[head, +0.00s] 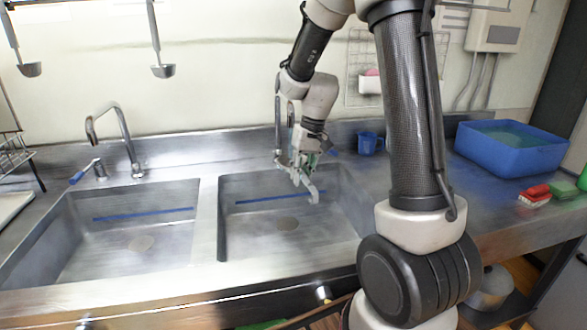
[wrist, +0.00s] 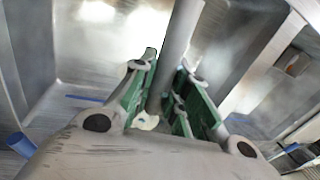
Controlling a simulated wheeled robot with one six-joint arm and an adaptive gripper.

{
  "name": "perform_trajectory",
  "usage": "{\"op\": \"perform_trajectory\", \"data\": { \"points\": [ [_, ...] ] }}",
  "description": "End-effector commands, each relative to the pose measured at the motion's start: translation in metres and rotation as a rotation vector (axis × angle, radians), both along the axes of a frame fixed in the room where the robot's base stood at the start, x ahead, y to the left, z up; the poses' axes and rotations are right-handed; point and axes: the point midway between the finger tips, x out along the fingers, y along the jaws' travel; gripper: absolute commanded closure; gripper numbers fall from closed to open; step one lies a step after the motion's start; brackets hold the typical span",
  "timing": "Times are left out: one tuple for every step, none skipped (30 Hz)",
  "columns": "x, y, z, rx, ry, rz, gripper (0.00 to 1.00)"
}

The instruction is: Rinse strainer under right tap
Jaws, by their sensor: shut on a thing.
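My gripper (head: 303,178) reaches down over the right sink basin (head: 330,215), near its back edge. In the wrist view its green-padded fingers (wrist: 172,100) stand on either side of a smooth grey rod (wrist: 178,45) and are shut on it. I cannot tell whether this rod is the strainer's handle or a pipe of the tap. The right tap (head: 277,118) shows only in part, as a thin vertical pipe left of my wrist. The rest of it is hidden by my arm. No strainer bowl can be made out in either view.
The left basin (head: 70,235) is empty, with its own tap (head: 131,150) behind it. A blue mug (head: 368,143) stands behind the right basin. Ladles (head: 162,71) hang on the wall.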

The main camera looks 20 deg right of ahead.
Motion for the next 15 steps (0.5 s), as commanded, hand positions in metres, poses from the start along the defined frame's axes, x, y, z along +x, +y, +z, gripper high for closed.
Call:
{"op": "perform_trajectory", "data": {
  "points": [
    [0.0, 0.001, 0.0, 0.0, 0.0, 0.0, 1.0],
    [0.0, 0.001, 0.0, 0.0, -0.001, 0.0, 1.0],
    [0.0, 0.001, 0.0, 0.0, -0.001, 0.0, 1.0],
    [0.0, 0.001, 0.0, 0.0, -0.001, 0.0, 1.0],
    [0.0, 0.001, 0.0, 0.0, -0.001, 0.0, 1.0],
    [0.0, 0.001, 0.0, 0.0, -0.001, 0.0, 1.0],
    [-0.001, 0.001, 0.0, 0.0, -0.001, -0.001, 1.0],
    [-0.003, 0.0, 0.0, 0.0, -0.001, -0.001, 1.0],
    [-0.005, 0.0, 0.0, 0.0, -0.001, -0.001, 1.0],
    [-0.007, -0.001, 0.001, 0.0, -0.001, -0.001, 1.0],
    [-0.01, -0.001, 0.001, 0.0, -0.001, -0.001, 1.0],
    [-0.014, -0.002, 0.001, 0.0, -0.001, -0.001, 1.0],
    [-0.016, -0.002, 0.001, 0.0, -0.001, -0.001, 1.0],
    [-0.019, -0.003, 0.001, 0.0, -0.001, -0.001, 1.0],
    [-0.022, -0.003, 0.001, 0.0, -0.001, -0.001, 1.0]
  ]
}}
